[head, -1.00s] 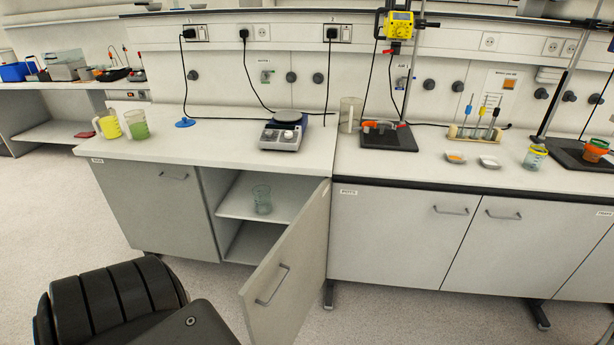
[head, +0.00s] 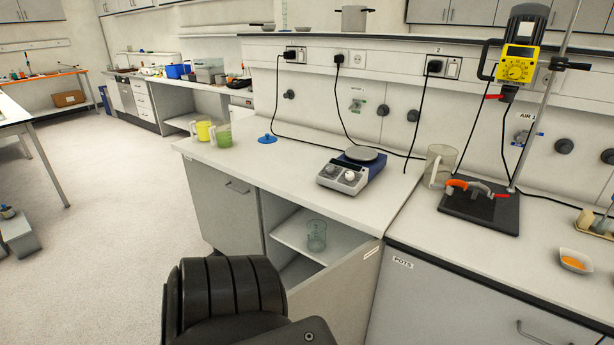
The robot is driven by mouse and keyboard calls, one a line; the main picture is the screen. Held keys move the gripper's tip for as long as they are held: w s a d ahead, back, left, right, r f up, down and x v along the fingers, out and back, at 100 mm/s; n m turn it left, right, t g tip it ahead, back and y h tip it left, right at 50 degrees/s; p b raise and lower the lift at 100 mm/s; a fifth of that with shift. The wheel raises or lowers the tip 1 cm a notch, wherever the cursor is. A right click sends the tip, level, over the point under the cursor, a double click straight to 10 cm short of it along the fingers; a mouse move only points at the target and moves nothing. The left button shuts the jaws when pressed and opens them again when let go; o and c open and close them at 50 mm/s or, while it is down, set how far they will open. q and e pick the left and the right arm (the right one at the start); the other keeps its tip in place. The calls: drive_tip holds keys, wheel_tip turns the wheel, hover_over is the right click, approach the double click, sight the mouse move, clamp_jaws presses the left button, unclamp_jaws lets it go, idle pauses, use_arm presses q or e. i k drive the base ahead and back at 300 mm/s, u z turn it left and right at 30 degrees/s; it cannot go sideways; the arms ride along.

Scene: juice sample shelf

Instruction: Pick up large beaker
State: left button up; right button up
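A clear glass beaker (head: 316,236) stands upright on the upper shelf inside the open cabinet under the counter. A clear, larger-looking glass vessel with a handle (head: 440,163) stands on the right-hand counter, partly behind the clamp stand's base. I cannot tell for sure which of these is the large beaker. A black link of my own arm shows at the bottom, in front of the cabinet. Neither of my grippers is in view.
The cabinet door (head: 345,295) stands open toward me, right of the shelf opening. A hotplate stirrer (head: 343,178), a yellow jug (head: 204,131) and a green jug (head: 223,136) are on the counter (head: 290,170). A black stand base (head: 482,212) is at right.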

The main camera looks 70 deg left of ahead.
sight(317, 229)
drive_tip(key=u, duration=0.7)
drive_tip(key=i, duration=0.7)
drive_tip(key=u, duration=0.8)
